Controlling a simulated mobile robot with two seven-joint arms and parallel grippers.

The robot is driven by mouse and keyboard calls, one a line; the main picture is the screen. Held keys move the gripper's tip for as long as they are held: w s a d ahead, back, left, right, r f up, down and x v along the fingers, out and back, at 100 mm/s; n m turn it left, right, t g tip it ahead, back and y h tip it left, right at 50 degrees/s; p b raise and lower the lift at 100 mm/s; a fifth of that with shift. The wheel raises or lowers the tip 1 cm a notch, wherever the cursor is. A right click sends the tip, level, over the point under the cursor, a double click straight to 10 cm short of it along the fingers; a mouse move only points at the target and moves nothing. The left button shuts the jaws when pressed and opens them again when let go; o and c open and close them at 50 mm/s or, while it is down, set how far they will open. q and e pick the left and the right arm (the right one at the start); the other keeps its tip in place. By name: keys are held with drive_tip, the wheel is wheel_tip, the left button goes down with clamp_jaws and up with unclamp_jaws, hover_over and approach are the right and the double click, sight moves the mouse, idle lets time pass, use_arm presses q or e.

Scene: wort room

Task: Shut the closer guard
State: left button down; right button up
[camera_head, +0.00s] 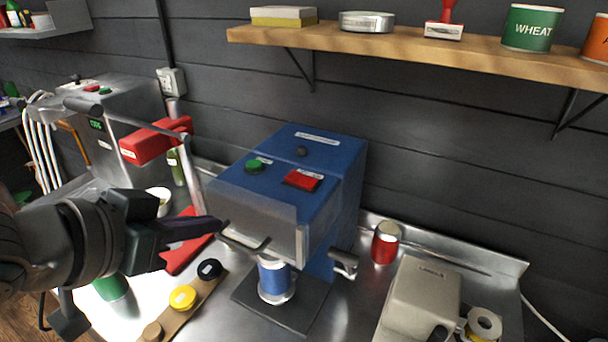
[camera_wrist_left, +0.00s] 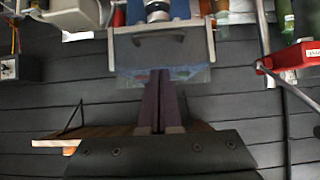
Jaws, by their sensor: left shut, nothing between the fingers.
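The closer is a blue machine (camera_head: 340,190) with a green and a red button on its sloping top. Its guard (camera_head: 285,232) is a clear panel across the front, with a bar handle (camera_head: 245,243) along its lower edge. The guard also shows in the left wrist view (camera_wrist_left: 195,77). A blue can (camera_head: 274,280) stands upright under the machine head, below the guard's edge. My left gripper (camera_head: 217,227) is shut and empty, its tips close to the handle's left end; I cannot tell whether they touch. It also shows in the left wrist view (camera_wrist_left: 160,74).
A red lever press (camera_head: 150,143) stands left of the closer. A wooden strip with several lids (camera_head: 183,298) lies in front. A red can (camera_head: 385,243) and a beige device (camera_head: 420,300) stand to the right. A wooden shelf (camera_head: 400,42) hangs above.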

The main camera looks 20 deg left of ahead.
sight(223, 241)
use_arm(q)
drive_tip(key=w+f, duration=0.1)
drive_tip(key=f, duration=0.2)
drive_tip(key=w+f, duration=0.1)
drive_tip(key=shift+w+d+f, duration=0.1)
drive_tip(key=shift+w+f, duration=0.05)
drive_tip(key=shift+w, duration=0.15)
drive_tip(key=shift+w+f, duration=0.1)
drive_tip(key=shift+f, duration=0.4)
wheel_tip(223, 241, down, 12)
drive_tip(key=b, duration=0.9)
